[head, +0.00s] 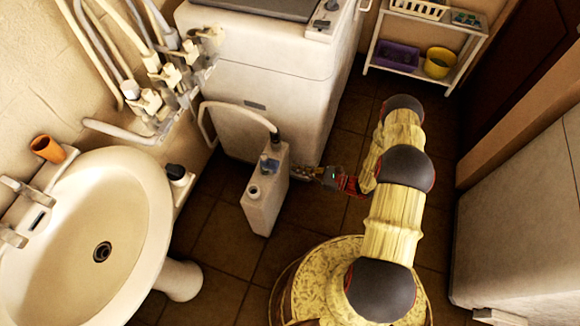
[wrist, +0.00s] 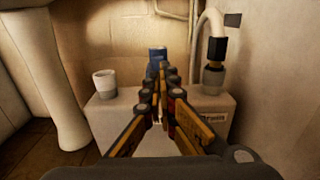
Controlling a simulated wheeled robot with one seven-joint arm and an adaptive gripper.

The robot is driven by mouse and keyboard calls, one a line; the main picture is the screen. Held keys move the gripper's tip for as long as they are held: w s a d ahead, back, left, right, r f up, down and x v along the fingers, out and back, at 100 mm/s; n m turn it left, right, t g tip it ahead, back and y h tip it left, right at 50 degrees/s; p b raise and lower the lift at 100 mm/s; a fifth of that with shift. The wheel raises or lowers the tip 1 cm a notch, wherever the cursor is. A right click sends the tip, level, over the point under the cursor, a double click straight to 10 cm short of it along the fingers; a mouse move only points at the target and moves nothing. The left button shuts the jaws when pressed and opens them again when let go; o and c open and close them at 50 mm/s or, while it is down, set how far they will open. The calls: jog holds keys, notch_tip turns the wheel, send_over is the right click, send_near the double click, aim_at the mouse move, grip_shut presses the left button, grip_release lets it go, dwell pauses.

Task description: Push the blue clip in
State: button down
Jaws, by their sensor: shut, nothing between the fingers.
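The blue clip (head: 270,165) sits on top of a slim white box (head: 262,206) on the floor in the head view. In the wrist view the blue clip (wrist: 157,54) shows straight ahead, just above and beyond my fingertips, its lower part hidden by them. My gripper (head: 300,173) is at the right side of the box's top in the head view. In the wrist view my gripper (wrist: 160,75) is shut and empty, its fingers drawn together over the box (wrist: 105,125). I cannot tell whether the fingertips touch the clip.
A hose with a black connector (wrist: 217,50) rises from the box top, right of the clip. A white open neck (wrist: 104,83) stands left. A white appliance (head: 270,80) is behind the box, the washbasin (head: 140,225) to its left. Floor (head: 225,235) is clear between basin and box.

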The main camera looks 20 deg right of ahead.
jog(key=p+v, duration=0.1)
jog(key=v, duration=0.7)
jog(key=shift+p, duration=0.4)
jog(key=shift+d, duration=0.1)
